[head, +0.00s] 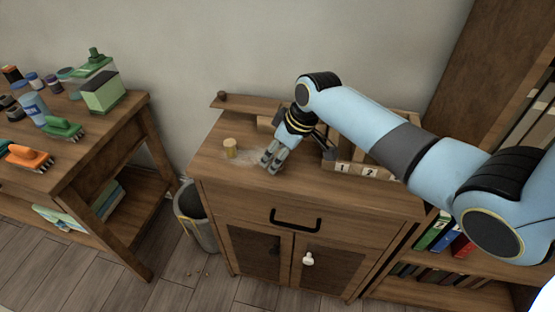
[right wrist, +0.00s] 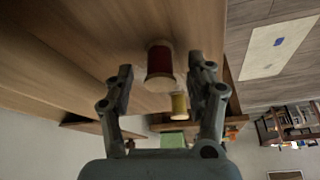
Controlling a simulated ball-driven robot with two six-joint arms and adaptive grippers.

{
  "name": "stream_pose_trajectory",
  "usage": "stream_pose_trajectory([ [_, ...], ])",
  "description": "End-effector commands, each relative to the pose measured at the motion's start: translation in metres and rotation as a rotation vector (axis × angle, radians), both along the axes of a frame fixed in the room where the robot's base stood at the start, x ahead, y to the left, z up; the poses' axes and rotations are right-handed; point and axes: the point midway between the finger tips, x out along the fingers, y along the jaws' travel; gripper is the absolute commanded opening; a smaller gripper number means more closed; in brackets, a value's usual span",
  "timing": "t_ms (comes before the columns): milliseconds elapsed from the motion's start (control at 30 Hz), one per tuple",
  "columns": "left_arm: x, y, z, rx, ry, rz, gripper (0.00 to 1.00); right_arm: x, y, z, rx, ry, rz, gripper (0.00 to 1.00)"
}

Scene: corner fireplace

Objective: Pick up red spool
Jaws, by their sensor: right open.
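The red spool (right wrist: 160,64), dark red with pale ends, stands on the wooden cabinet top (head: 222,170) in the right wrist view. In the head view I cannot make it out; my right gripper seems to hide it. My right gripper (head: 271,163) is open and low over the cabinet top. In the right wrist view the red spool shows between and just beyond the two fingertips, with nothing gripped. My left gripper is not in view.
A wooden holder with numbered fronts (head: 357,170) stands right of the gripper. A small shelf board (head: 245,106) lies behind. A bin (head: 192,210) stands left of the cabinet, and a workbench with brushes (head: 62,128) is farther left. The cabinet's front left top is clear.

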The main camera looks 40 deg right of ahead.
Motion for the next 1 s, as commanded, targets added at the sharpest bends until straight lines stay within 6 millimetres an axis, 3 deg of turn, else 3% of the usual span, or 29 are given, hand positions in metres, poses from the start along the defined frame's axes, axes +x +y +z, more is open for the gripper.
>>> stream_pose_trajectory([
  [300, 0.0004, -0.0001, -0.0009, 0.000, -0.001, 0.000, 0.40, 0.0020, 0.0013, -0.0065, -0.001, 0.000, 0.000, 0.54],
  [633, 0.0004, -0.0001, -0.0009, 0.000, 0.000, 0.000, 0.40, 0.0019, 0.0011, -0.0063, -0.001, 0.000, 0.000, 0.12],
  [1000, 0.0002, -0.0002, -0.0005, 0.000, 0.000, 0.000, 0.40, 0.0024, 0.0009, -0.0010, -0.001, -0.001, 0.001, 0.11],
])
